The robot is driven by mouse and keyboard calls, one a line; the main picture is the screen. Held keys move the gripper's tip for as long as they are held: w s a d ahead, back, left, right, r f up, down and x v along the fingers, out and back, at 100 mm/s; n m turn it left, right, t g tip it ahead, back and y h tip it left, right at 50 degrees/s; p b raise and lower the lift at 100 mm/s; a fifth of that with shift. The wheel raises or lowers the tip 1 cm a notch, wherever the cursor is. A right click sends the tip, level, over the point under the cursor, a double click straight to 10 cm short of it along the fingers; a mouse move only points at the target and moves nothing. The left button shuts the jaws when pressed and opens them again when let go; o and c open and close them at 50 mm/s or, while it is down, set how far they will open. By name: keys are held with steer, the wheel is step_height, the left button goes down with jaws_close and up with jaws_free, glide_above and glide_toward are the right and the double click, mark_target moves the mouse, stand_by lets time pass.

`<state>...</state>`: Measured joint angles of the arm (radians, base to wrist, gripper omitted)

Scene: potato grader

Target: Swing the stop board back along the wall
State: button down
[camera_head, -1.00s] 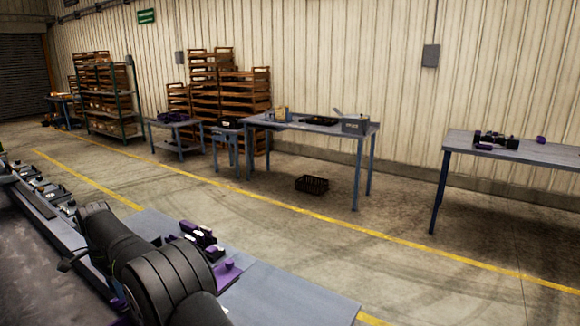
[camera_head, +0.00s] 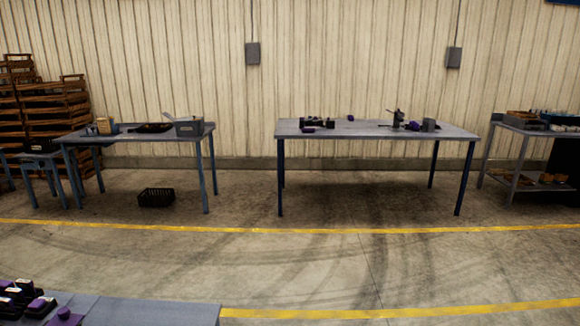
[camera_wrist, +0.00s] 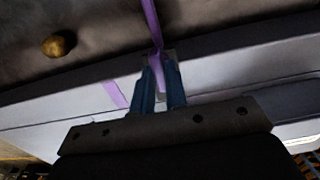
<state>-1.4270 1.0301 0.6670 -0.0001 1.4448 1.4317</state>
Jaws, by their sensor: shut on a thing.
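In the wrist view, my gripper (camera_wrist: 160,76) has its two blue fingers closed on a thin purple strip, which I take for the stop board (camera_wrist: 151,22). The strip runs from between the fingers out over a dark surface (camera_wrist: 100,20) to the top edge, across the line of the pale grey wall (camera_wrist: 60,100). Its far end is out of view. A second purple band (camera_wrist: 115,94) lies on the wall, left of the fingers. The head view shows neither my gripper nor the board.
A potato (camera_wrist: 59,44) lies on the dark surface, left of the strip and apart from it. In the head view, a long table (camera_head: 375,130) and another table (camera_head: 130,134) stand by the far wall. A black crate (camera_head: 156,197) sits on the floor. Open floor lies in front.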

steer(key=m, duration=0.5)
steer(key=shift+m, duration=0.3)
steer(key=m, duration=0.4)
steer(key=c, duration=1.7)
jaws_free()
steer(key=shift+r, duration=0.15)
steer(key=shift+r, duration=2.35)
